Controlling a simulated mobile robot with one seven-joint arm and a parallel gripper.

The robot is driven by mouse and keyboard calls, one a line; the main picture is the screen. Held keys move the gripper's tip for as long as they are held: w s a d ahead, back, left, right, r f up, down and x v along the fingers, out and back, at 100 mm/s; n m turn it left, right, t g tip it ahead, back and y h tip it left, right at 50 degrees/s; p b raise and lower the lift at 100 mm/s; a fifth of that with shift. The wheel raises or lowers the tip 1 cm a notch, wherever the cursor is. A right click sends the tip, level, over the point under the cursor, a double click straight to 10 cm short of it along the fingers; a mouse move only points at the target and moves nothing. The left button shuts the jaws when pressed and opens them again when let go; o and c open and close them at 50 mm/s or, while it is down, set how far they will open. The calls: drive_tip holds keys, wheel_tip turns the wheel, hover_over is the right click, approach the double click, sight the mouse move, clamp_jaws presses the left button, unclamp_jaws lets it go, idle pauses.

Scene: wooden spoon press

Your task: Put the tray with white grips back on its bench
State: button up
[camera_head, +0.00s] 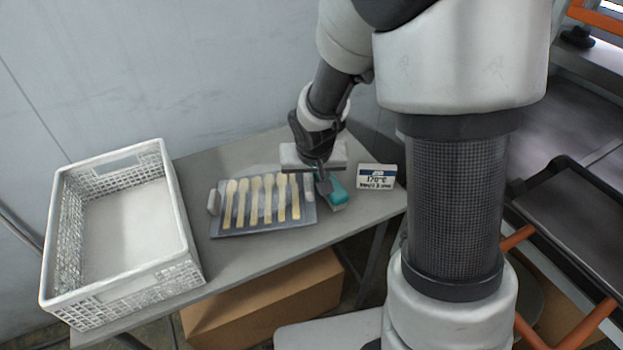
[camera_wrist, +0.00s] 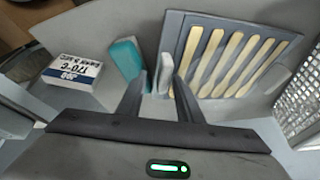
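The tray (camera_head: 228,231) is a dark grey plate with an upright white grip at each short end, the left grip (camera_head: 214,202) and the right grip (camera_head: 308,188). Several pale wooden spoons lie side by side on it. It rests flat on the grey bench (camera_head: 245,268). My gripper (camera_head: 318,176) points down at the tray's right end. In the wrist view, its two fingers (camera_wrist: 158,88) are apart, with the white grip (camera_wrist: 164,72) between them in the picture. I see a gap beside the grip; whether the fingertips reach down around it is unclear.
A teal object (camera_head: 337,190) lies close to the right grip, beside my gripper. A small white and blue box (camera_head: 376,177) stands right of it. A white plastic crate (camera_head: 170,255) fills the bench's left end. A cardboard box (camera_head: 265,300) is under the bench.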

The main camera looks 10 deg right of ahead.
drive_tip(key=shift+r+p, duration=0.35)
drive_tip(key=shift+p, duration=0.05)
drive_tip(key=p+v, duration=0.3)
drive_tip(key=v, duration=0.9)
drive_tip(key=s+d+r, duration=0.1)
drive_tip(key=s+r, duration=0.5)
drive_tip(key=s, duration=0.2)
drive_tip(key=s+d+r+n+t, duration=0.1)
drive_tip(key=s+d+r, duration=0.1)
drive_tip(key=s+r, duration=0.5)
drive_tip(key=shift+s+d+r, duration=0.2)
drive_tip(key=shift+s+d, duration=0.1)
drive_tip(key=shift+s, duration=0.25)
wheel_tip(320, 180, up, 15)
drive_tip(key=p, duration=1.5)
